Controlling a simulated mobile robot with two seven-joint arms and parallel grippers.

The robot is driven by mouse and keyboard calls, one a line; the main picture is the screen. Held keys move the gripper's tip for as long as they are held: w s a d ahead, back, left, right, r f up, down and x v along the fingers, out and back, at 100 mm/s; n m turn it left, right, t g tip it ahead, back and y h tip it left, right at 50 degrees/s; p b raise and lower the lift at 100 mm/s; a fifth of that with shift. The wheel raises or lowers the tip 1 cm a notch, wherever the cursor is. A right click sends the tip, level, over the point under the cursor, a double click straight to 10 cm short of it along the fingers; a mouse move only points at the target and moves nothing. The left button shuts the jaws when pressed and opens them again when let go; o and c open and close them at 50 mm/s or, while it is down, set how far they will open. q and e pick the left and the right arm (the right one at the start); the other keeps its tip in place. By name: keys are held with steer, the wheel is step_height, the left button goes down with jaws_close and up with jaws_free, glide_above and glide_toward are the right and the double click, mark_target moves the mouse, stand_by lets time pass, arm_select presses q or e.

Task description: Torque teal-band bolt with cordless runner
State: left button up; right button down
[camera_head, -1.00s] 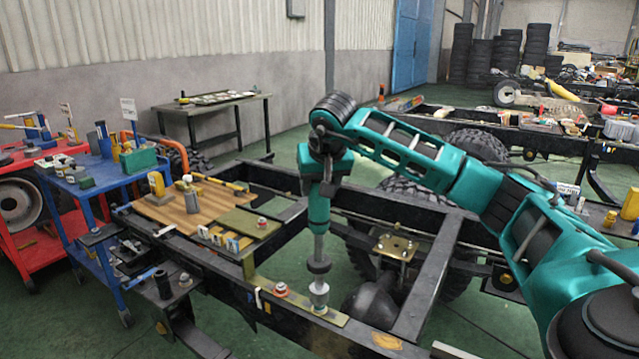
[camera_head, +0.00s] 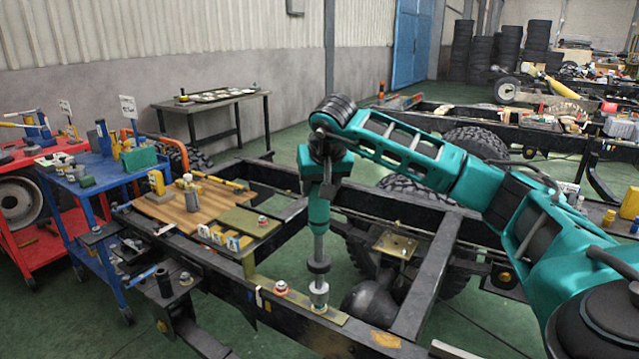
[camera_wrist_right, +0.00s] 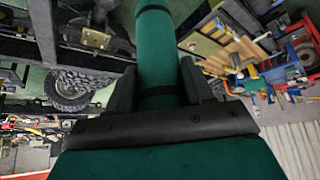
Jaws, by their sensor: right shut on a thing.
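My right gripper (camera_head: 322,178) is shut on the cordless runner (camera_head: 318,215), a teal cylinder with a grey shaft, held upright with its tip down. Its round socket end (camera_head: 318,294) sits over the olive strip (camera_head: 330,316) on the near chassis rail. A bolt under the socket is hidden, so I cannot tell its band colour. A bolt with a red band (camera_head: 281,289) stands on the same strip, just left of the socket. In the right wrist view the runner (camera_wrist_right: 155,45) lies between the two black fingers. My left gripper is not in view.
A wooden board (camera_head: 178,212) and an olive plate (camera_head: 243,222) with another red-banded bolt (camera_head: 262,221) lie on the frame to the left. A blue cart (camera_head: 95,180) and a red cart (camera_head: 35,255) stand at far left. A cross member (camera_head: 430,285) is right of the runner.

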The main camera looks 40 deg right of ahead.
mark_target(320, 201)
steer(key=shift+f, duration=1)
stand_by(1.2)
steer(key=shift+f+b, duration=0.6)
steer(key=shift+f, duration=0.1)
stand_by(1.2)
steer(key=shift+s+a+f, duration=0.1)
steer(key=shift+a+f, duration=0.05)
steer(key=shift+f, duration=0.05)
stand_by(0.9)
steer(key=shift+p, duration=0.55)
stand_by(0.6)
steer(key=shift+r, duration=0.1)
steer(key=shift+r+p, duration=0.45)
steer(key=shift+p, duration=0.1)
steer(key=shift+r+p, duration=1.05)
steer(key=shift+r, duration=0.2)
